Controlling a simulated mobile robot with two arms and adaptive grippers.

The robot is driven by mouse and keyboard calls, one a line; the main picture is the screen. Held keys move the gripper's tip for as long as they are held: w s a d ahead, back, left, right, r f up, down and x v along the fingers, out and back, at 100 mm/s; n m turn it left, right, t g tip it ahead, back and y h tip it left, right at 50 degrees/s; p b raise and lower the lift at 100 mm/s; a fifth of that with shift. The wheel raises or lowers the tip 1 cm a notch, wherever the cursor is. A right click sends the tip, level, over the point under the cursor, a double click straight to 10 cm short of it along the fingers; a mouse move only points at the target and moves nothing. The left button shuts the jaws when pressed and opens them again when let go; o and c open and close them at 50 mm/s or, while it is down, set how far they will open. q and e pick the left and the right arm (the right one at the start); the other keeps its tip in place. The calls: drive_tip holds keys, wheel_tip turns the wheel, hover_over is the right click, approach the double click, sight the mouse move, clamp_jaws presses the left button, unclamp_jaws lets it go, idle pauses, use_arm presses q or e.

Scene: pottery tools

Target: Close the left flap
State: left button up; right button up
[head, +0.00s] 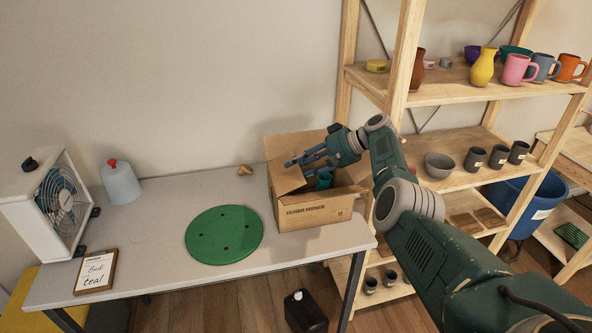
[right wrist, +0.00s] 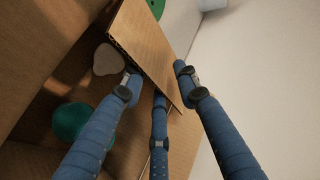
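A cardboard box (head: 315,213) stands near the right end of the grey table. Its left flap (head: 284,179) stands open, tilted up along the left side; it also shows as a brown panel in the right wrist view (right wrist: 150,50). My right gripper (head: 299,160) reaches over the box from the right, with its blue fingers at the left flap. In the right wrist view its fingertips (right wrist: 157,80) are spread apart, with the flap's end between them. I cannot tell whether they touch it. My left gripper is not in view.
A teal item (head: 323,181) and a pale item (right wrist: 107,60) are inside the box. A green disc (head: 224,235) lies left of it. A wooden shelf (head: 450,94) with pottery stands close on the right. A fan (head: 50,205) stands at the table's left end.

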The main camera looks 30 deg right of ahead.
drive_tip(key=v, duration=0.6)
drive_tip(key=shift+d+f, duration=0.15)
drive_tip(key=shift+d, duration=0.05)
